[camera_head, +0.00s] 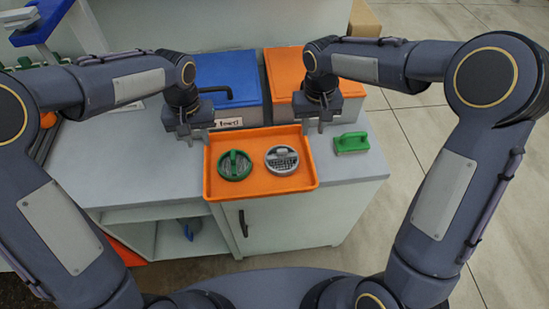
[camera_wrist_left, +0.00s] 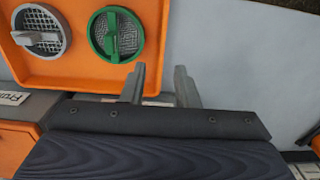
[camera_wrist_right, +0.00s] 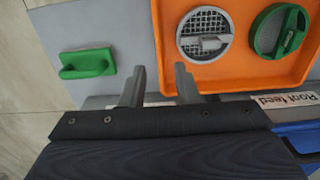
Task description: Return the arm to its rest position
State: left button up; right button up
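My left gripper (camera_head: 193,135) hangs over the counter at the left edge of the orange tray (camera_head: 212,182). In the left wrist view its two fingers (camera_wrist_left: 160,85) stand apart with nothing between them. My right gripper (camera_head: 320,128) hangs by the tray's back right corner. In the right wrist view its fingers (camera_wrist_right: 160,86) are apart and empty. Both arms reach forward over the counter, bent at the elbows. A green round strainer (camera_head: 235,165) and a grey round strainer (camera_head: 282,160) lie side by side in the tray, apart from both grippers.
A green-handled block (camera_head: 351,143) lies on the counter right of the tray. A blue-lidded bin (camera_head: 228,75) and an orange-lidded bin (camera_head: 284,68) stand behind. The grey counter (camera_head: 130,165) is clear at left. An open shelf and cabinet door (camera_head: 285,222) are below.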

dwell(0.4)
